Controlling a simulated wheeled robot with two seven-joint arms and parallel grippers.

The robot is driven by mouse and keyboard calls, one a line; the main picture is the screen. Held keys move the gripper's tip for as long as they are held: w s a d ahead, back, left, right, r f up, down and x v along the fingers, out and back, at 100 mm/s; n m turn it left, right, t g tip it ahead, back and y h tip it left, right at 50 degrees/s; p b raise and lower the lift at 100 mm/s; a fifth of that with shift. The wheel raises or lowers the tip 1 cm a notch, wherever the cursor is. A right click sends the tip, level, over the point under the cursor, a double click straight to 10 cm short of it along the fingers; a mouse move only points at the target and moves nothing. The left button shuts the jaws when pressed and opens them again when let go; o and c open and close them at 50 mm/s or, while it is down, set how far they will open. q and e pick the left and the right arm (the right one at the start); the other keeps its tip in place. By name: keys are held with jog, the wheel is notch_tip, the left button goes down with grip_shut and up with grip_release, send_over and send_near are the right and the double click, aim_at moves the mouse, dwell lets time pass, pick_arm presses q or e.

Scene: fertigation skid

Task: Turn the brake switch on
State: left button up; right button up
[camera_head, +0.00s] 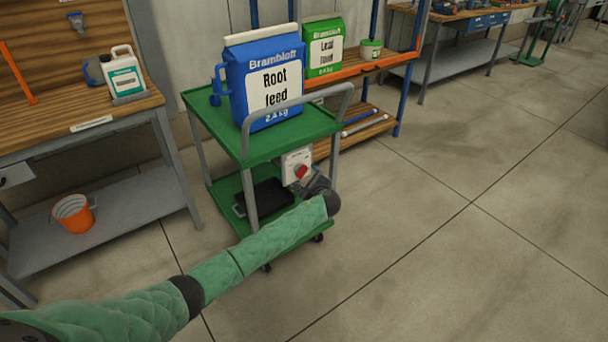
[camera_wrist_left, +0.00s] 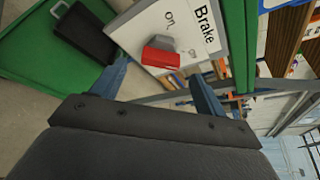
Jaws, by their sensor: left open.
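The brake switch is a red knob (camera_head: 301,171) on a white panel (camera_head: 290,160) fixed to the end of the green cart (camera_head: 200,116). In the left wrist view the red knob (camera_wrist_left: 160,58) sits on the panel (camera_wrist_left: 185,22), which reads "Brake" and "on". My left gripper (camera_head: 312,184) is just in front of the panel in the head view. In the left wrist view its two blue fingers (camera_wrist_left: 160,88) are spread apart with the knob beyond and between them. The fingers appear clear of the knob. My right gripper is not in view.
A blue "Root feed" bag (camera_head: 262,80) stands on the cart's top shelf, behind the grey handle (camera_head: 290,101). A black tray (camera_head: 264,196) lies on the lower shelf. A workbench (camera_head: 90,125) stands left; the floor to the right is clear.

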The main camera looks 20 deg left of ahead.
aim_at(303, 174)
pick_arm(q)
jog(key=shift+x, duration=2.3)
jog(key=shift+r, duration=0.1)
jog(key=c, duration=1)
jog(key=shift+o, duration=0.2)
